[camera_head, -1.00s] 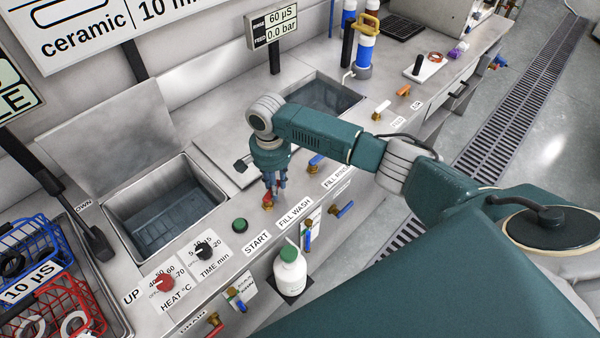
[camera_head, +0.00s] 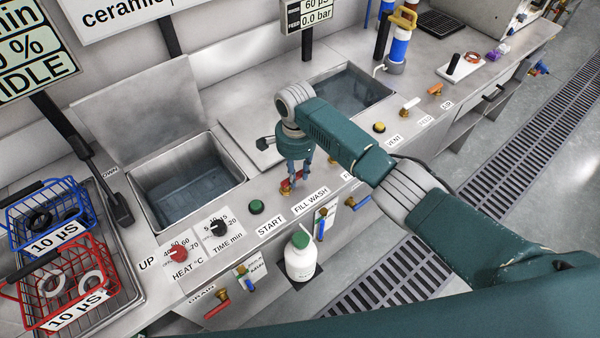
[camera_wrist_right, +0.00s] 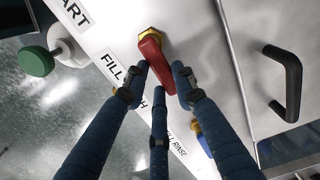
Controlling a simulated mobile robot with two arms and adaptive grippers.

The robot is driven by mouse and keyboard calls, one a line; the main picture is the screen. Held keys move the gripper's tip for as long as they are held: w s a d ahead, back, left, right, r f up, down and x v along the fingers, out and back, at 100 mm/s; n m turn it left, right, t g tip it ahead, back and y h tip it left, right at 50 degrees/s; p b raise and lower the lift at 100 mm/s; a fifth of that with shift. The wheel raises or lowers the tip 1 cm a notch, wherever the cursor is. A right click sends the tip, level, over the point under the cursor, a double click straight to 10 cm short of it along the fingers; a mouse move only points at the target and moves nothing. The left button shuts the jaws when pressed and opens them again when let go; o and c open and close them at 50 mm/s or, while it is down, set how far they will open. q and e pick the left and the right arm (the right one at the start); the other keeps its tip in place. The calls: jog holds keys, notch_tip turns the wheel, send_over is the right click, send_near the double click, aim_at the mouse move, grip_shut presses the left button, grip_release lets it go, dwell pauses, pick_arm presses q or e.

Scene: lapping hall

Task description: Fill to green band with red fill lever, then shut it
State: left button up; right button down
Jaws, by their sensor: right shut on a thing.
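The red fill lever (camera_wrist_right: 152,56) on its brass valve sits above the FILL WASH label (camera_head: 311,200) on the counter. My right gripper (camera_head: 293,181) reaches down onto this lever from above. In the wrist view its three dark blue fingers (camera_wrist_right: 160,82) are closed around the lever's free end. In the head view the fingers hide most of the lever. The wash tank (camera_head: 236,179), left of the gripper, is open and holds dark water. I cannot make out a green band in it. My left gripper is not in view.
A green START button (camera_head: 256,207), a red heat knob (camera_head: 179,254) and a black time knob (camera_head: 217,228) lie left of the lever. A white bottle (camera_head: 301,256) stands below the counter's front. Blue (camera_head: 48,210) and red (camera_head: 118,283) baskets stand at left.

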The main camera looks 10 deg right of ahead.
aim_at(297, 177)
jog(key=c, duration=1.4)
grip_release()
jog(key=shift+r, duration=0.1)
notch_tip(297, 177, up, 12)
jog(key=shift+f, duration=0.1)
